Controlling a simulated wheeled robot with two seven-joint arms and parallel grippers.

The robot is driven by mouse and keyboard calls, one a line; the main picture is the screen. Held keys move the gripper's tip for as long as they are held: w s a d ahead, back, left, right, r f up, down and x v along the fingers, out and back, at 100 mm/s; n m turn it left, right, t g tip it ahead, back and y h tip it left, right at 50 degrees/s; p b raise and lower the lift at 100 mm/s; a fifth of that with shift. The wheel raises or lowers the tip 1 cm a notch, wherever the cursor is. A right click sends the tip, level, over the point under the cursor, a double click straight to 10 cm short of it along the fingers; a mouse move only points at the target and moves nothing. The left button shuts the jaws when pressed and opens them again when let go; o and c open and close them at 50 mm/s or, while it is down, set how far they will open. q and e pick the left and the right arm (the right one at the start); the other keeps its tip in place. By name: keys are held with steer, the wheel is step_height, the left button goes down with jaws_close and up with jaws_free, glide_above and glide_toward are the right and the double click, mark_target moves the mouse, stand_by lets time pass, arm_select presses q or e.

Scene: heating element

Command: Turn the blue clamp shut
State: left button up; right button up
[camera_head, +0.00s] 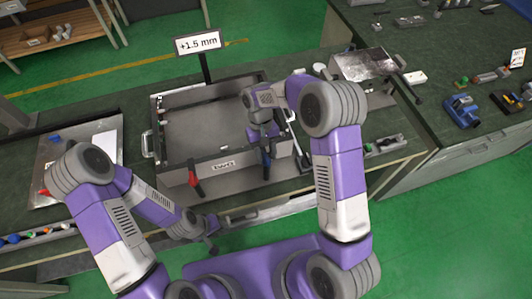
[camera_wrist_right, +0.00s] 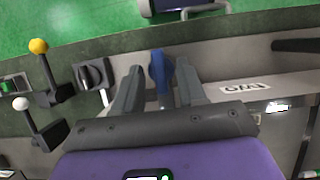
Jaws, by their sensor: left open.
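The blue clamp (camera_head: 266,164) is on the front wall of a grey open box (camera_head: 196,167), right of the label plate. In the right wrist view the blue clamp's handle (camera_wrist_right: 160,72) stands between the two fingers of my right gripper (camera_wrist_right: 161,90). A narrow gap shows on each side, so the gripper looks open around it. In the head view my right gripper (camera_head: 264,138) is just above and behind the clamp, partly hidden by its own arm. My left gripper (camera_head: 212,236) is open and empty, low in front of the bench edge.
A red clamp (camera_head: 194,184) is on the same wall, further left. A sign reading "+1.5 mm" (camera_head: 199,42) stands behind the box. The right wrist view shows a yellow-knobbed lever (camera_wrist_right: 39,47), a white-knobbed lever (camera_wrist_right: 22,104) and a black rotary knob (camera_wrist_right: 92,75) nearby.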

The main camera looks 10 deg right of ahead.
steer(key=v, duration=0.7)
steer(key=shift+r, duration=0.25)
steer(key=shift+w, duration=0.1)
stand_by(0.4)
